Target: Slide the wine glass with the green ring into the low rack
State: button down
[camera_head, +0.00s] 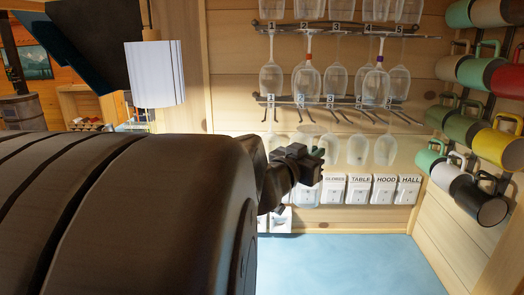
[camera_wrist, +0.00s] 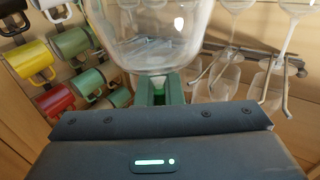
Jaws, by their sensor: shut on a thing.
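A large clear wine glass bowl (camera_wrist: 155,35) fills the top middle of the wrist view, just beyond my gripper (camera_wrist: 160,90). My gripper is shut on this glass; its green fingers hide the gripped part. I cannot tell a green ring apart from the fingers. In the head view my gripper (camera_head: 316,160) is in front of the lower glasses, and the held glass is hard to make out. The low rack (camera_head: 345,103) is a dark rail with numbered slots and prongs on the plank wall. Several clear glass bowls (camera_head: 358,150) show below it.
The upper rack (camera_head: 350,27) holds several hanging glasses, one with a red ring (camera_head: 309,57) and one with a purple ring (camera_head: 380,59). Mugs (camera_head: 498,148) crowd the right wall. Labelled switches (camera_head: 360,190) line the wall above the clear blue counter (camera_head: 345,262).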

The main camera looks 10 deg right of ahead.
jog(key=shift+s+d+r, duration=0.1)
jog(key=shift+d, duration=0.05)
jog(key=shift+s, duration=0.1)
dwell(0.3)
jog(key=shift+w, duration=0.75)
jog(key=w, duration=0.2)
jog(key=w+d, duration=0.1)
jog(key=w, duration=0.1)
jog(key=shift+w+d, duration=0.15)
jog(key=shift+w, duration=0.25)
